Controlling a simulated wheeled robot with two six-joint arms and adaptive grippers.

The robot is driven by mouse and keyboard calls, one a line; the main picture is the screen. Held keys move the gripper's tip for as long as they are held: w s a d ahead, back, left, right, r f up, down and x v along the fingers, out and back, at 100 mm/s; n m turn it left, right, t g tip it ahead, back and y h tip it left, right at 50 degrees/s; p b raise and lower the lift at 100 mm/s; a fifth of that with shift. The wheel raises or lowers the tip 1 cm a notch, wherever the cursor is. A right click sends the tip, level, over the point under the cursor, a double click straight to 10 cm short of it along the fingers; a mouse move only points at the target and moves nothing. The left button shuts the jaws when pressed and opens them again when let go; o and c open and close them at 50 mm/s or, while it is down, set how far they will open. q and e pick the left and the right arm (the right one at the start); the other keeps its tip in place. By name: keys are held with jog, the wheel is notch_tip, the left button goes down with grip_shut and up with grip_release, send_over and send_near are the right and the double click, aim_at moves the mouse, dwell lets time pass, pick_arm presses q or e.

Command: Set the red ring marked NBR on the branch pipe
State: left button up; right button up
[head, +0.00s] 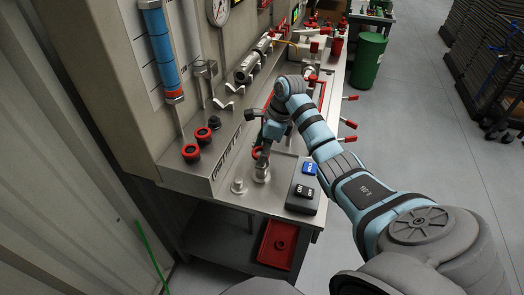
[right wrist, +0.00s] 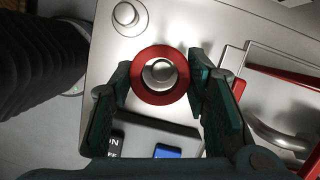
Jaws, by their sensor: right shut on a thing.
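My right gripper (head: 260,154) is shut on a red ring (right wrist: 142,91), held between its two fingers (right wrist: 160,82). The ring also shows as a small red patch in the head view (head: 257,153). A metal pipe stub (head: 262,175) stands upright on the bench directly below the gripper. In the right wrist view the stub's round top (right wrist: 160,73) shows through the ring's hole, roughly centred. In the head view the ring appears a little above the stub's top. No marking on the ring is readable. My left gripper is not in view.
A second metal stub (head: 238,187) stands to the left, also in the right wrist view (right wrist: 128,16). Red-and-black rings (head: 191,153) lie on the ledge at left. A dark switch box (head: 302,199) sits right of the stubs. A red tray (head: 277,246) is below.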

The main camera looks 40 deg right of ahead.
jog(key=shift+f, duration=0.25)
jog(key=shift+d+f+b, duration=0.15)
jog(key=shift+f+b, duration=0.6)
jog(key=shift+b, duration=0.05)
jog(key=shift+f, duration=0.1)
jog(key=shift+f+b, duration=0.5)
jog(key=shift+f, duration=0.1)
dwell(0.4)
jog(key=shift+f+b, duration=0.3)
